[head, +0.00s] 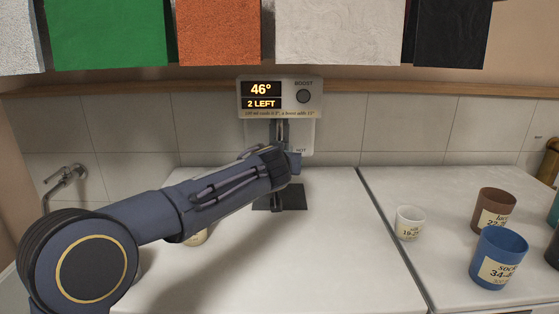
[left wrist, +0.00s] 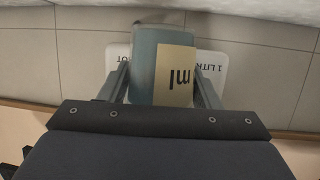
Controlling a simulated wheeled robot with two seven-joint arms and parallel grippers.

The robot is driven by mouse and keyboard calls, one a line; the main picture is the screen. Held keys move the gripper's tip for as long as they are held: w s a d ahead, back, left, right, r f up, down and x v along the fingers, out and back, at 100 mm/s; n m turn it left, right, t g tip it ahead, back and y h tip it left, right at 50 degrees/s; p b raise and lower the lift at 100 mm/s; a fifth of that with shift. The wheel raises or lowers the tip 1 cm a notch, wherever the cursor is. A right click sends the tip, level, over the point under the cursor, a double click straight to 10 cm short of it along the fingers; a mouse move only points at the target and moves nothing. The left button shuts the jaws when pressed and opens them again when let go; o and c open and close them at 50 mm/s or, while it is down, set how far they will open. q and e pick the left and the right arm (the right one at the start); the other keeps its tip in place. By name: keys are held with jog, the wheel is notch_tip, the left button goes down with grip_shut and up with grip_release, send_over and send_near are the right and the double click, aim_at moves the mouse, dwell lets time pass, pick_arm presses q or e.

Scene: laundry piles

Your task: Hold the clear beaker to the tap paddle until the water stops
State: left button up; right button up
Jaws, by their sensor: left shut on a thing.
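The dispenser (head: 281,97) stands at the back wall, its display reading 46° and 2 LEFT, with a BOOST knob beside it. Its white lower plate (head: 303,140), partly marked HOT, shows behind my arm. My left gripper (left wrist: 163,90) is shut on a bluish-grey beaker (left wrist: 143,60) with a cream label reading "ml". In the left wrist view the beaker stands between the fingers, in front of the white plate (left wrist: 208,68). In the head view my arm hides most of the gripper and beaker. The paddle and any water are not clearly visible. My right gripper is out of view.
On the right are a small white cup (head: 408,223), a brown cup (head: 495,208) and a blue cup (head: 500,258). Another cup (head: 196,238) is partly hidden behind my arm. A dark pad (head: 268,200) lies below the dispenser. Coloured cloths hang above.

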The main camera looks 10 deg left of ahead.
pick_arm(q)
jog(key=shift+s+d+b, duration=0.1)
jog(key=shift+s+b, duration=0.25)
jog(key=shift+b, duration=0.1)
jog(key=shift+s+d+b, duration=0.2)
jog(key=shift+s+b, duration=0.7)
jog(key=shift+s, duration=0.1)
jog(key=shift+s+d+b, duration=0.25)
jog(key=shift+s+b, duration=0.6)
jog(key=shift+s, duration=0.3)
jog(key=s+d+b, duration=0.2)
jog(key=s+b, duration=0.5)
jog(key=s, duration=0.2)
jog(key=shift+s, duration=0.4)
